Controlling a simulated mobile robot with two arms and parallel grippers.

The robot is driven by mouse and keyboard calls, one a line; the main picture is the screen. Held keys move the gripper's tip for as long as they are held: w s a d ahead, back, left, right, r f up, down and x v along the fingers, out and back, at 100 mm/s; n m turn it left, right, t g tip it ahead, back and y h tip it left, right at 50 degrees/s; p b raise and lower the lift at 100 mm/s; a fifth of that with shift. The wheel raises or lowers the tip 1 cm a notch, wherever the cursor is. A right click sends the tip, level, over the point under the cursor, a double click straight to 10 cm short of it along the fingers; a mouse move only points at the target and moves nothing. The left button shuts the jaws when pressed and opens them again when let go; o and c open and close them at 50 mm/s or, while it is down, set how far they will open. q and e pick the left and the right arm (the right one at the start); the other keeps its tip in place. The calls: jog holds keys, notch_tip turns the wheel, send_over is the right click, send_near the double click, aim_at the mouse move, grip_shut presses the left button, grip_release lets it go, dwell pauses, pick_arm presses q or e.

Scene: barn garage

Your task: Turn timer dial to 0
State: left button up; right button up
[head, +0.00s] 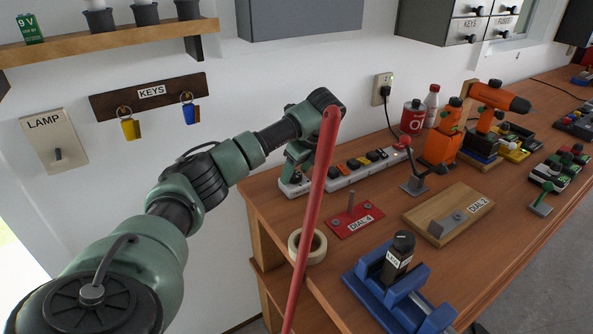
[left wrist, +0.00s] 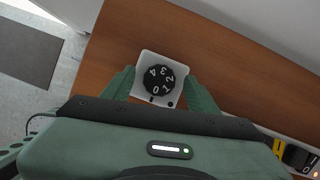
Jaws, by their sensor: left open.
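The timer dial (left wrist: 159,79) shows in the left wrist view as a black round knob with white numbers 0 to 4 on a white square base (left wrist: 146,58). The 0 is at the knob's lower side, near a dark line mark on the base. A dark dot is to the right of that line. My left gripper (left wrist: 160,77) is open, with one green finger on each side of the timer. I cannot tell if the fingers touch it. My right gripper is out of view.
A long red bar (head: 318,190) crosses in front of my gripper. A white power strip (head: 340,178), tape roll (head: 307,246), red DIAL-4 plate (head: 355,219), DIAL-2 board (head: 447,214) and blue vise (head: 385,290) are nearby. Wood left of the timer is clear in the wrist view.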

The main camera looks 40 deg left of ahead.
pick_arm(q)
jog(key=b+v, duration=0.1)
jog(key=v, duration=0.6)
jog(key=shift+r, duration=0.4)
jog(key=shift+d, duration=0.1)
